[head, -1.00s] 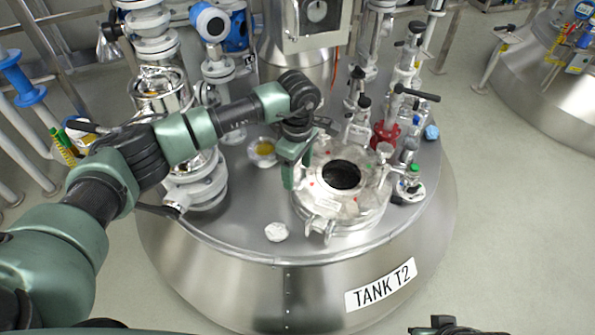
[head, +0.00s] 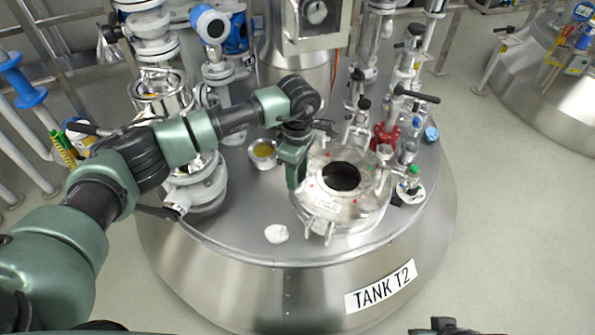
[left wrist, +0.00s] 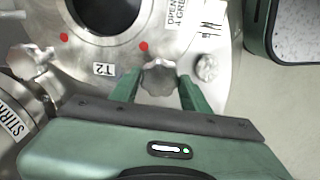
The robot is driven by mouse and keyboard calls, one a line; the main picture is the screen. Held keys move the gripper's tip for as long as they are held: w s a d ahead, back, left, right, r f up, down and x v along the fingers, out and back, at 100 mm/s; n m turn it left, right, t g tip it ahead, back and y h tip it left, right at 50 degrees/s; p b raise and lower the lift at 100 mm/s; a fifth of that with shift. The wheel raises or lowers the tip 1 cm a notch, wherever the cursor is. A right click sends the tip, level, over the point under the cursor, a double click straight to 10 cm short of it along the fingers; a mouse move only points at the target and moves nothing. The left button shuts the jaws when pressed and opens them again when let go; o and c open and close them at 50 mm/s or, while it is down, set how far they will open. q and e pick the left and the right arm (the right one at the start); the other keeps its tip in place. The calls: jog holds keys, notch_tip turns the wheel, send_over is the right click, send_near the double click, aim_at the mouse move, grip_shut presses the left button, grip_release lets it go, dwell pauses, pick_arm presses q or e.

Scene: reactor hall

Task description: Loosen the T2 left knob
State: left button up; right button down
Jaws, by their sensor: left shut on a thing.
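The T2 tank's round metal lid (head: 322,208) has a dark open hatch in its middle. My left gripper (head: 297,180) points down at the lid's left rim in the head view, hiding the left knob there. In the left wrist view the silvery lobed left knob (left wrist: 159,80) sits between the two green fingers of my left gripper (left wrist: 156,88), near the "T2" label (left wrist: 104,69). The gripper is shut on the knob. My right gripper is not clearly in view; only a dark part shows at the bottom edge of the head view.
Another lobed knob (left wrist: 30,62) is on the lid rim in the left wrist view. Pipes and valves with a red flange (head: 385,135) stand right of and behind the lid. A white crumpled item (head: 276,234) and a yellow-filled dish (head: 263,152) lie on the tank top.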

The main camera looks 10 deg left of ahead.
pick_arm(q)
jog(key=n+p, duration=0.1)
jog(key=n, duration=0.5)
jog(key=shift+r+n, duration=0.1)
jog(key=shift+n, duration=0.2)
jog(key=shift+n+p, duration=0.3)
jog(key=shift+n, duration=1.3)
pick_arm(e)
jog(key=shift+w+a+f, duration=0.1)
jog(key=shift+w+f, duration=0.35)
jog(key=shift+f, duration=0.3)
pick_arm(q)
jog(key=o, duration=1.4)
jog(key=shift+p, duration=0.3)
notch_tip(320, 180, up, 8)
jog(key=shift+f+p, duration=0.2)
jog(key=shift+p, duration=0.35)
pick_arm(e)
jog(key=x, duration=0.4)
jog(key=shift+s+f, duration=0.2)
jog(key=shift+s, duration=0.1)
